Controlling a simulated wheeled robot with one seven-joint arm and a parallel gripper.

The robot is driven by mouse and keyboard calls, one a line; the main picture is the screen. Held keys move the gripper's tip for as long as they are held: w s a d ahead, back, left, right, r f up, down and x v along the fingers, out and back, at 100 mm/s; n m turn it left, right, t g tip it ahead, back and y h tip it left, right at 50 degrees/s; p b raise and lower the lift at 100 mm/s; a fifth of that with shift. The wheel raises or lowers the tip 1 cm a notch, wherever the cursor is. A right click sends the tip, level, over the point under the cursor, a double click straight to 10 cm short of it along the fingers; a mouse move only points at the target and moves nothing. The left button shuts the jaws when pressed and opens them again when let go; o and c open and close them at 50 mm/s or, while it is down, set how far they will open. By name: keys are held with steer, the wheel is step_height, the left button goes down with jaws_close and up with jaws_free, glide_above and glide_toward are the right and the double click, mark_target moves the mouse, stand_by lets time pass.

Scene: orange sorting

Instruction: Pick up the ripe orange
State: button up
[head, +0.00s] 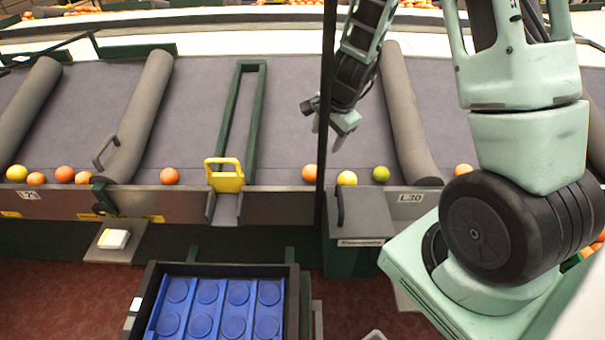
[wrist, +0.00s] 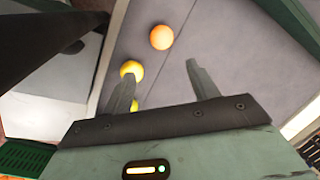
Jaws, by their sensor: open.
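In the head view an orange-coloured fruit, the ripe orange (head: 309,173), lies at the low front edge of the grey sloped belt, partly behind a dark upright pole. A yellow fruit (head: 346,178) and a yellow-green fruit (head: 381,174) lie to its right. My gripper (head: 335,132) is above the belt, behind these fruits, open and empty. In the wrist view the orange fruit (wrist: 161,37) lies beyond the open fingers (wrist: 160,72), apart from them. A yellow fruit (wrist: 131,69) shows by the left fingertip, and another yellowish one is partly hidden behind that finger.
Padded grey rollers (head: 408,115) divide the belt. A dark upright pole (head: 328,80) stands close to my gripper. A yellow-handled gate (head: 225,176) and other fruits are left. A crate with blue round-celled lining (head: 152,290) stands in front, below the belt.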

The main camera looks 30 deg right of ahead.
steer(key=b, duration=0.2)
glide_above(313, 168)
steer(key=s, duration=0.2)
step_height(313, 168, down, 10)
steer(key=shift+f, duration=0.25)
steer(key=shift+p+x, duration=0.4)
steer(key=shift+x, duration=2.7)
steer(key=shift+w+d, duration=0.1)
steer(key=shift+w, duration=0.1)
steer(key=shift+c, duration=0.3)
steer(key=c, duration=0.7)
